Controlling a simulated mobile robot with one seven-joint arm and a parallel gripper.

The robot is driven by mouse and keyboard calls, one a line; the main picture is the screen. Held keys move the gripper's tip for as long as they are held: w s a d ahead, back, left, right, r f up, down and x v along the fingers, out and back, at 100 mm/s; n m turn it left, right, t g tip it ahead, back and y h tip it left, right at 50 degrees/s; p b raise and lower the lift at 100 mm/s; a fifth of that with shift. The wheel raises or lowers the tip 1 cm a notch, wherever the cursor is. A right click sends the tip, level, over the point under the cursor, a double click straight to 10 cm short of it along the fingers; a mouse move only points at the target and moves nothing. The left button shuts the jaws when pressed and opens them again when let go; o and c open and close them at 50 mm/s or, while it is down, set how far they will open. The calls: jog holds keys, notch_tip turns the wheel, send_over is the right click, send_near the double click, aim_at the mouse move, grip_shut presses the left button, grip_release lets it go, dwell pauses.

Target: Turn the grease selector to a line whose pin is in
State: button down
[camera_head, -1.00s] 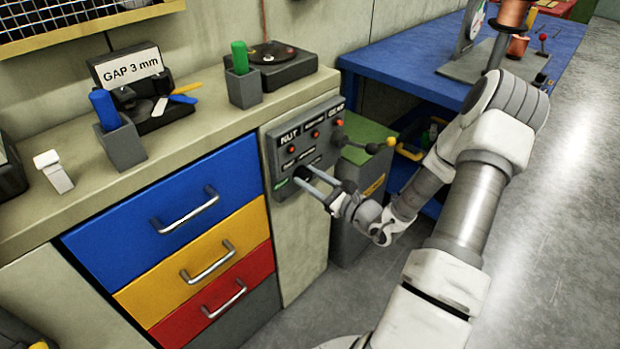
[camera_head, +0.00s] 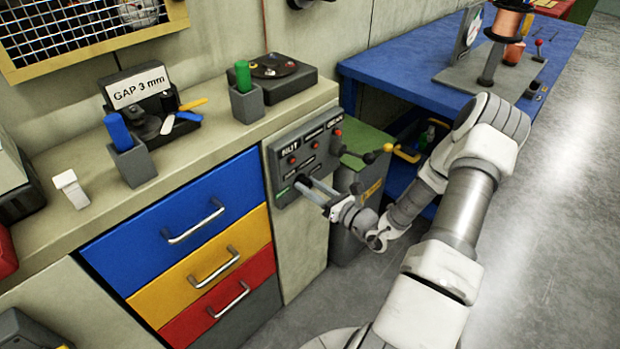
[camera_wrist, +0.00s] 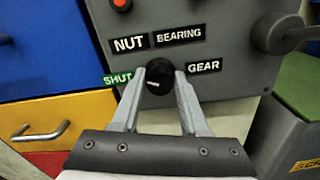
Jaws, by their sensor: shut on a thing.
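The grease selector is a round black knob (camera_wrist: 158,78) low on a grey panel (camera_head: 288,159). Labels NUT (camera_wrist: 130,44), BEARING (camera_wrist: 179,35), GEAR (camera_wrist: 204,67) and a green SHUT (camera_wrist: 118,79) surround it. My gripper (camera_wrist: 159,82) is shut on the knob, one finger on each side; it also shows in the head view (camera_head: 303,183). A small pale mark on the knob shows between the fingers, but I cannot tell which label it points to. Red pins (camera_head: 291,160) sit on the panel beside small labels; one red pin (camera_wrist: 121,3) shows at the wrist view's top edge.
A lever with a dark knob (camera_head: 369,157) sticks out from the panel's right side, close to my gripper. A grey bin with a green top (camera_head: 368,145) stands right of the panel. Drawers (camera_head: 190,215) lie to the left. Open floor (camera_head: 560,220) is at the right.

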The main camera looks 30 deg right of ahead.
jog(key=m+p, duration=0.2)
jog(key=m, duration=0.1)
jog(key=shift+r+m+p, duration=0.15)
jog(key=shift+m+p, duration=0.15)
jog(key=shift+p, duration=0.1)
jog(key=shift+d+f+m+p, duration=0.1)
jog(key=shift+f+m+p, duration=0.1)
jog(key=shift+m+p, duration=1.05)
jog(key=shift+m, duration=0.45)
jog(key=shift+c, duration=2.1)
grip_release()
jog(key=shift+s, duration=0.1)
jog(key=v, duration=1.7)
jog(key=shift+p, duration=0.4)
